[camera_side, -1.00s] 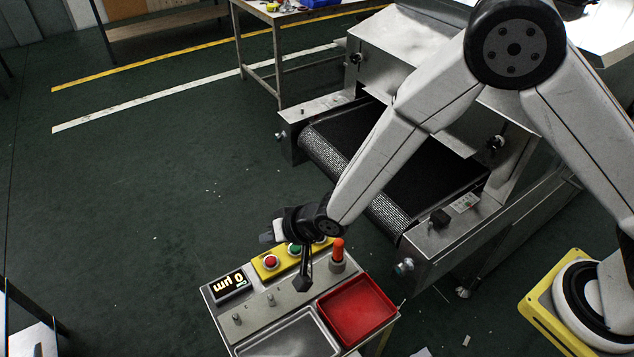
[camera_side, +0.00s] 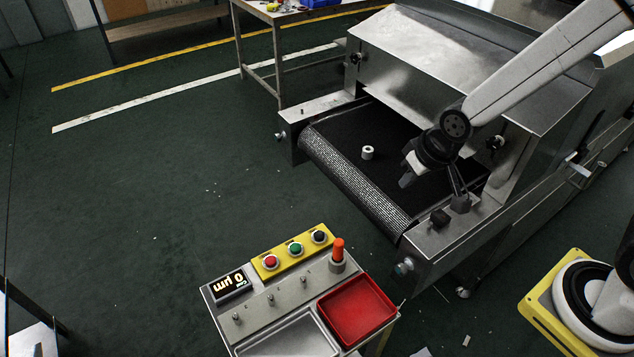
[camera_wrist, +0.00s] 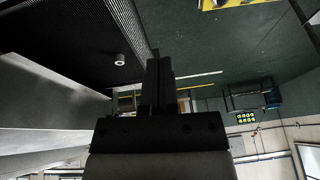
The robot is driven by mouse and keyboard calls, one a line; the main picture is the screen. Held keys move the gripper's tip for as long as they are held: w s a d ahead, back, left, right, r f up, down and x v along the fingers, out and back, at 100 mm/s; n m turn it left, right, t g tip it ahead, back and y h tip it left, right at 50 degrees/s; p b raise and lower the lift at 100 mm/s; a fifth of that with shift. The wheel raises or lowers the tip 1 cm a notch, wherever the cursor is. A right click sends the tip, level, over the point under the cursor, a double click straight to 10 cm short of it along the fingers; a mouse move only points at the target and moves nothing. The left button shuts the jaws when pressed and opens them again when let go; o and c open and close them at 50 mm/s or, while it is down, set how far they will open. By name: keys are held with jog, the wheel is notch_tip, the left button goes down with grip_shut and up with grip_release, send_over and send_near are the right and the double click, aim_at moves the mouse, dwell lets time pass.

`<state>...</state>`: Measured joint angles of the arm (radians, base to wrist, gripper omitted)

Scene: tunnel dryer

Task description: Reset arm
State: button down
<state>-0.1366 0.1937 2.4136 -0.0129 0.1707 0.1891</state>
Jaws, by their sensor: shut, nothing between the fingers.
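My gripper (camera_side: 407,173) is above the dark conveyor belt (camera_side: 345,122), near the dryer's mouth, in the side view. In the wrist view my gripper's fingers (camera_wrist: 159,82) are together with nothing between them. A small white ring-shaped part (camera_side: 367,152) lies on the belt, to the left of my gripper and apart from it. The ring also shows in the wrist view (camera_wrist: 119,59), left of the fingers.
The steel dryer housing (camera_side: 465,65) stands close behind my gripper. A control stand with red, green and black buttons on a yellow panel (camera_side: 282,259), an orange-topped post (camera_side: 338,250) and a red tray (camera_side: 357,309) is at front. Open floor lies left.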

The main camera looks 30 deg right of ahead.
jog(key=s+d+r+g, duration=0.1)
jog(key=s+d, duration=0.3)
jog(key=s, duration=0.2)
jog(key=shift+s+d+r+g+h, duration=0.2)
jog(key=shift+s+d+g+h, duration=0.1)
jog(key=shift+s+d, duration=0.05)
